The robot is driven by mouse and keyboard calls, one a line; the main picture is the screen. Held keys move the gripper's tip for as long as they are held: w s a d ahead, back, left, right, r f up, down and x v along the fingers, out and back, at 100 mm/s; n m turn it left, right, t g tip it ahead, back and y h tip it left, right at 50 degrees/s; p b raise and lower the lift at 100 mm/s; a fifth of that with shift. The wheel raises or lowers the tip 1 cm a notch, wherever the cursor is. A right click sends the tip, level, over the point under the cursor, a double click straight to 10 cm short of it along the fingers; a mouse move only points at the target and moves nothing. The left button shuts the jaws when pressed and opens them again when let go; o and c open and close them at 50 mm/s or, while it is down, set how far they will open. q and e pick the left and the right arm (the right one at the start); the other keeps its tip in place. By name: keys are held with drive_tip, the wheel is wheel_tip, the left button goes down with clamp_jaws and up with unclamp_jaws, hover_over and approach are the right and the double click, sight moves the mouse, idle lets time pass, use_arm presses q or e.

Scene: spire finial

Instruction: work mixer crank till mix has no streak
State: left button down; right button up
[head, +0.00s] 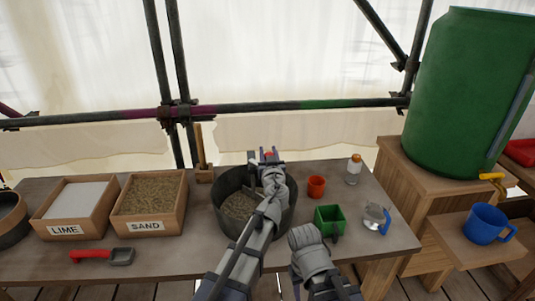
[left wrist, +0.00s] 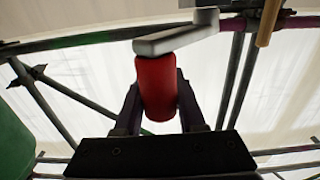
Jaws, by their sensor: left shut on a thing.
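The mixer is a dark round tub (head: 226,222) on the bench, with a grey-brown mix (head: 239,206) inside. Streaks in the mix are too small to make out, and my arm hides its right side. My left gripper (head: 267,157) is above the tub's far side, shut on the red crank handle, which shows in the left wrist view (left wrist: 157,88) between the two fingers. The grey crank arm (left wrist: 178,38) runs from the handle's end toward upper right. My right arm is bent at the lower middle of the head view; its fingers do not show.
LIME (head: 75,230) and SAND (head: 147,226) boxes and a red-handled scoop (head: 103,256) are left. Right are a red cup (head: 316,187), jar (head: 353,169), green scoop (head: 329,219) and blue-handled vessel (head: 376,217). A green barrel (head: 465,90) and blue mug (head: 487,223) stand farther right.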

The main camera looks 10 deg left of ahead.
use_arm(q)
drive_tip(key=shift+w, duration=0.1)
idle(0.3)
drive_tip(key=c, duration=0.5)
unclamp_jaws()
drive_tip(key=v, duration=0.8)
drive_tip(key=shift+w, duration=0.1)
